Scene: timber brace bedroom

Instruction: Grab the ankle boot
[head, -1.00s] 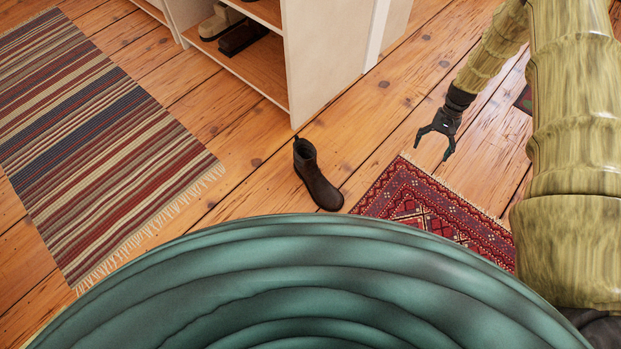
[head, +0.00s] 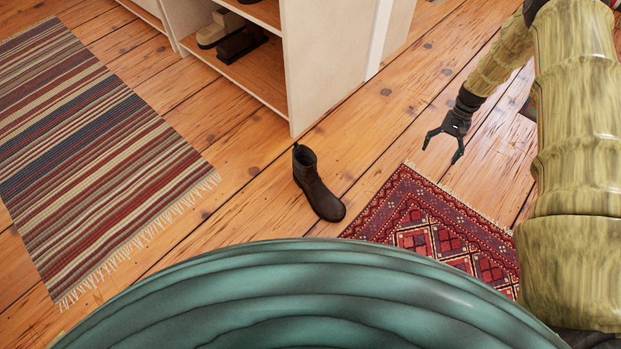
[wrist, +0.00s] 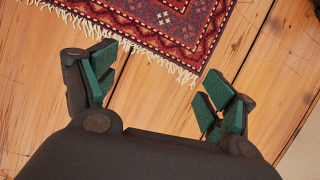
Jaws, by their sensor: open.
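A dark brown ankle boot (head: 319,184) stands upright on the wooden floor in the head view, its toe pointing toward the lower right. It is near the corner of the white shelf unit and just left of the red rug. My gripper (head: 441,150) is open and empty, up and to the right of the boot and apart from it. In the wrist view my gripper (wrist: 155,95) shows its green-padded fingers spread wide over floorboards and the rug's fringe. The boot is not in the wrist view.
A white shelf unit (head: 330,60) with other shoes (head: 240,42) stands behind the boot. A red patterned rug (head: 440,225) lies to the boot's right, with its edge also in the wrist view (wrist: 165,25). A striped rug (head: 90,150) lies at left. Bare floor surrounds the boot.

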